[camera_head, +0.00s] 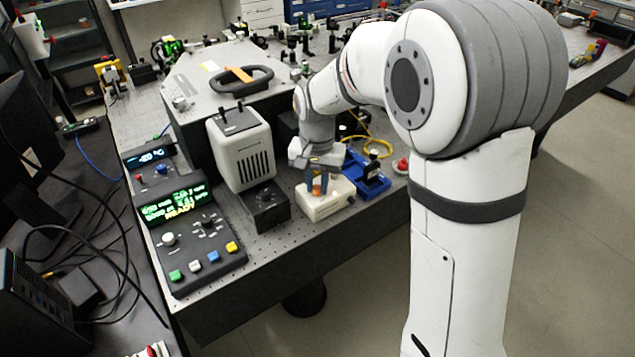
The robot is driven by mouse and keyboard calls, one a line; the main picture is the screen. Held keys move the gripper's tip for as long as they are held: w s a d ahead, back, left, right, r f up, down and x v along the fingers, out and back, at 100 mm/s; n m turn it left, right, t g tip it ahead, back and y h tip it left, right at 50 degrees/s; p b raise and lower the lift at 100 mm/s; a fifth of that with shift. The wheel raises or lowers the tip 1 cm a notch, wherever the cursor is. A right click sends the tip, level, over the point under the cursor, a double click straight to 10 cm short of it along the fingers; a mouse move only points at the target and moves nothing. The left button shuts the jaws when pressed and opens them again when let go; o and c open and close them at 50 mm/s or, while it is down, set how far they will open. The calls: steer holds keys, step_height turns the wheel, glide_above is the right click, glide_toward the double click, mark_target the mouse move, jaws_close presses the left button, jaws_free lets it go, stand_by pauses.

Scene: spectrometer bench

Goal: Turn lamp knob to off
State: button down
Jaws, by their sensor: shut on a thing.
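The lamp housing (233,142), a pale box with dark vents, stands on the bench. At its foot is a black box (270,214) with a small dark knob (265,196) on top, which looks like the lamp knob; its setting is too small to read. My gripper (319,186) points down over a white block (330,205), to the right of the black box and apart from the knob. Its fingertips are shut on a small orange thing at the top of the block. Whether this thing is seated in the block or clear of it, I cannot tell.
A control panel (203,254) with a green display reading READY and coloured buttons lies at left. A blue holder (366,176) and a red button (401,165) are right of the white block. A large grey cover (200,88) stands behind. The bench's front edge is close.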

mark_target(317, 187)
steer(key=n, duration=1.2)
steer(key=shift+w+r+b, duration=0.1)
steer(key=shift+b, duration=0.25)
steer(key=shift+n, duration=0.3)
steer(key=c, duration=1.3)
jaws_free()
step_height(317, 187, up, 8)
steer(key=shift+f, duration=0.15)
